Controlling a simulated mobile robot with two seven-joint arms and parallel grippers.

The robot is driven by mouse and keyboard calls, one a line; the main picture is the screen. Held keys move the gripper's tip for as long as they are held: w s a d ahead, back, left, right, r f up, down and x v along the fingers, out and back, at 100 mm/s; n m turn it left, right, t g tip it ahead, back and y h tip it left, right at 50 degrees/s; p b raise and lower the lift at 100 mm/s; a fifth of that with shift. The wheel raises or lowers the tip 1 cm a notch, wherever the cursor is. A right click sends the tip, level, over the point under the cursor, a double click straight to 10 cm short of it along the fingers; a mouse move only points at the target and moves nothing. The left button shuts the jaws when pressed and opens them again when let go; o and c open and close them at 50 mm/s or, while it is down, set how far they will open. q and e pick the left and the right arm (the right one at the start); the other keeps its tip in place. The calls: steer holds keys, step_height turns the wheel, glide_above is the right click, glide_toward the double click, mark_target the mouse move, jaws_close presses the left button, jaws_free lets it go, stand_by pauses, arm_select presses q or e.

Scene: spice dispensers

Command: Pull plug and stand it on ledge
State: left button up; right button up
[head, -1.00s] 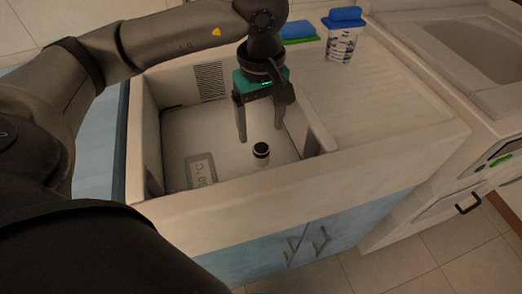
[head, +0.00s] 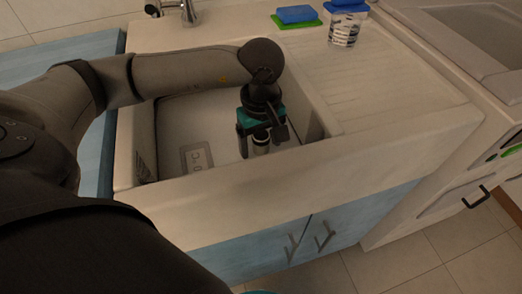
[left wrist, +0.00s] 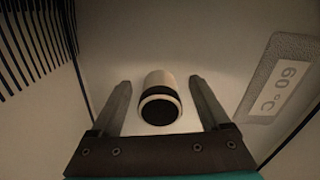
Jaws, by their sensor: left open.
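The plug (head: 261,141) is a small white cylinder with a black band and dark top. It stands upright on the sink floor. In the left wrist view the plug (left wrist: 160,98) sits between the two fingers, with a visible gap on each side. My left gripper (head: 259,150) is open and reaches down into the sink around the plug. Its fingers also show in the left wrist view (left wrist: 161,105). The ledge is the pale sink rim (head: 230,172) around the basin. My right gripper is not in view.
The sink basin has a 60 °C label (head: 197,157) on its floor. A tap (head: 188,10) stands behind. A blue sponge on green (head: 296,15) and a blue-lidded container (head: 344,28) stand at the back right. The ribbed drainboard (head: 385,80) is clear.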

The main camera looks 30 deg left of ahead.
mark_target(261, 135)
arm_select(q)
steer(key=shift+f, duration=0.25)
steer(key=shift+c, duration=0.3)
jaws_close()
steer(key=c, duration=0.6)
jaws_free()
jaws_close()
steer(key=shift+r+p, duration=0.9)
steer(key=shift+r, duration=0.7)
steer(key=shift+r+p, duration=1.25)
steer(key=shift+r, duration=0.75)
